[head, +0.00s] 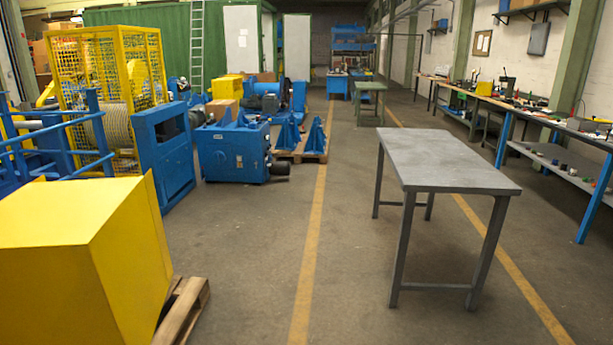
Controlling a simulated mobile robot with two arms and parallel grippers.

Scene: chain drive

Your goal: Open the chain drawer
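I see no drawer that I can identify as the chain drawer, and no chain that I can make out. A grey metal table (443,166) stands on the right with a bare top and open legs; no drawer shows on it. A long workbench (530,113) runs along the right wall with small items on top and a lower shelf. Neither of my grippers is in the head view.
A yellow box-shaped cover (85,262) on a wooden pallet (183,312) fills the lower left. Blue machinery (232,151) and a yellow mesh cage (108,68) stand behind it. Open floor (262,235) with yellow lines runs between them and the grey table.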

